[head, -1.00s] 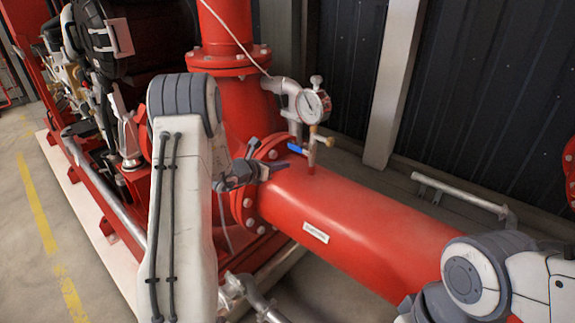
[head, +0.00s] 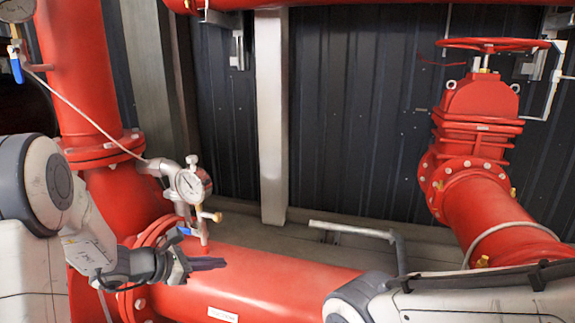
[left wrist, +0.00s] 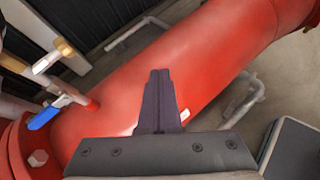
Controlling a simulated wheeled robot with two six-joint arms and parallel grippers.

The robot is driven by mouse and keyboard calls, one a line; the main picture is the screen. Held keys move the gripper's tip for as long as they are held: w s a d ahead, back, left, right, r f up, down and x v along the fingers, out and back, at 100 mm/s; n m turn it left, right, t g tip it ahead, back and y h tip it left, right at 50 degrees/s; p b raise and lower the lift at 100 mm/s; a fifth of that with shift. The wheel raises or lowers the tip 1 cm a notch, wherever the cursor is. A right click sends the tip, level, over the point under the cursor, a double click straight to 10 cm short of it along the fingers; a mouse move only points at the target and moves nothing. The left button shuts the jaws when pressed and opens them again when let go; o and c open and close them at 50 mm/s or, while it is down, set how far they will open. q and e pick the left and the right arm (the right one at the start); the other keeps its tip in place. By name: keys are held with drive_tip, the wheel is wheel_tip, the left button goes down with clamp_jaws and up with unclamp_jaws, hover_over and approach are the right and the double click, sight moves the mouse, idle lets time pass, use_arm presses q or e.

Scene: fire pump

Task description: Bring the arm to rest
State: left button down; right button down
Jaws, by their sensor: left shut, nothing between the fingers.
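My left arm comes in from the left in the head view. Its gripper (head: 207,264) is shut and empty, with its dark fingers pointing right, close to the red horizontal pipe (head: 268,278). In the left wrist view the shut fingers (left wrist: 160,88) lie together against the pipe (left wrist: 195,60) behind them. I cannot tell whether they touch it. My right arm shows at the lower right of the head view, but its gripper is out of view.
A red gate valve with a handwheel (head: 494,45) is at the right. A grey metal bracket (head: 350,229) stands behind the pipe, near the dark wall (head: 345,110).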

use_arm(q)
drive_tip(key=s+d+r+m+g+p, duration=0.1)
drive_tip(key=s+d+r+m+g, duration=0.1)
drive_tip(key=s+d+m+g, duration=0.35)
drive_tip(key=s+d+r+m+g+p, duration=0.1)
drive_tip(key=s+d+r+m+g, duration=0.1)
drive_tip(key=s+d+m, duration=0.65)
drive_tip(key=s+r+m+g+y+p, duration=0.1)
drive_tip(key=s+m+y, duration=0.7)
drive_tip(key=s+m, duration=0.9)
drive_tip(key=r+m+p, duration=0.1)
drive_tip(key=p, duration=0.1)
drive_tip(key=shift+a+p, duration=0.25)
drive_tip(key=shift+p, duration=0.05)
drive_tip(key=c, duration=1.5)
unclamp_jaws()
drive_tip(key=shift+c, duration=0.2)
